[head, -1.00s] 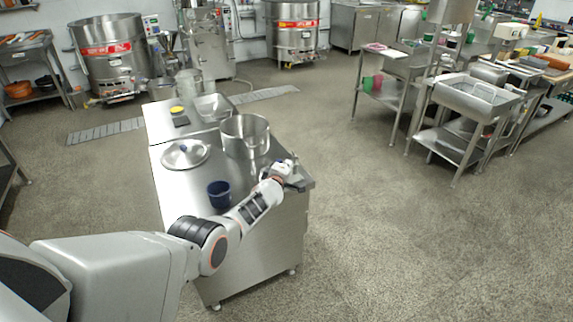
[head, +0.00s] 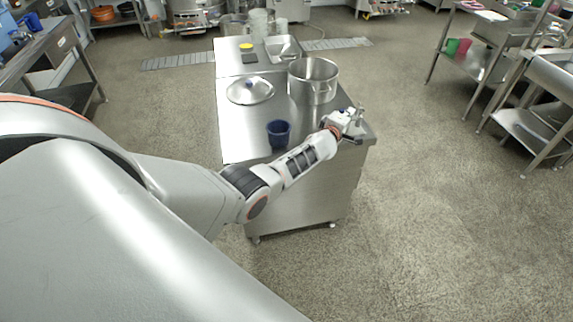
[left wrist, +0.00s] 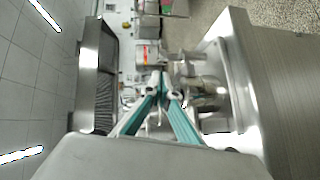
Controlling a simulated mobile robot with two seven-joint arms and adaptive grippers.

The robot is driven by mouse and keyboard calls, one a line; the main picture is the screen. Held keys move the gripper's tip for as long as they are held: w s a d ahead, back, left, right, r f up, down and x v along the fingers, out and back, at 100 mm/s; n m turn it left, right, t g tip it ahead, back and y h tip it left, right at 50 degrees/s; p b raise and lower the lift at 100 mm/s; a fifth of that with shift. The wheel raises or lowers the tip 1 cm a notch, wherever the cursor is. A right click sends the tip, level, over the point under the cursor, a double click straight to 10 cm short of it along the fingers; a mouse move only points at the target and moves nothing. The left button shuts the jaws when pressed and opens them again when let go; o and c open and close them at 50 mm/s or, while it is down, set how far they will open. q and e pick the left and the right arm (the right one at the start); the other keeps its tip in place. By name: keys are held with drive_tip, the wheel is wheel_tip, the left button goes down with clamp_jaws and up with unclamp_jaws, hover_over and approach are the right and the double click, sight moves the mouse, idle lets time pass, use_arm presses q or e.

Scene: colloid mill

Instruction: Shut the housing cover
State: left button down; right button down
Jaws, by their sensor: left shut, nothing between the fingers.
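The steel cabinet (head: 300,200) stands ahead in the head view, and an open steel bowl (head: 313,82) rests on its top. A round steel lid with a dark knob (head: 250,90) lies flat on the top, left of the bowl. I cannot tell for sure which part is the housing cover. My left gripper (head: 354,124) is at the cabinet's right edge, right of and nearer than the bowl. In the left wrist view its teal fingers (left wrist: 163,90) converge with nothing between them. Touch with the cabinet cannot be told. My right gripper is not in view.
A blue cup (head: 279,132) stands on the cabinet top close to my left arm. A yellow-topped item (head: 246,46) and a sink (head: 282,48) are farther back. Steel tables stand at left (head: 62,70) and right (head: 540,130). The floor right of the cabinet is clear.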

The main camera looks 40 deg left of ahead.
use_arm(q)
drive_tip(key=shift+s+a+r+n+t+b, duration=0.2)
drive_tip(key=shift+s+r+n+t+b, duration=0.15)
drive_tip(key=shift+n+t+b, duration=0.1)
drive_tip(key=shift+s+a+r, duration=0.1)
drive_tip(key=shift+a+r, duration=0.05)
drive_tip(key=shift+s+a+r+b, duration=0.15)
drive_tip(key=shift+a+r+b, duration=0.05)
drive_tip(key=shift+b, duration=0.2)
drive_tip(key=shift+s+a+r+n+t, duration=0.1)
drive_tip(key=shift+s+r+n+t, duration=0.05)
drive_tip(key=shift+n+t, duration=0.15)
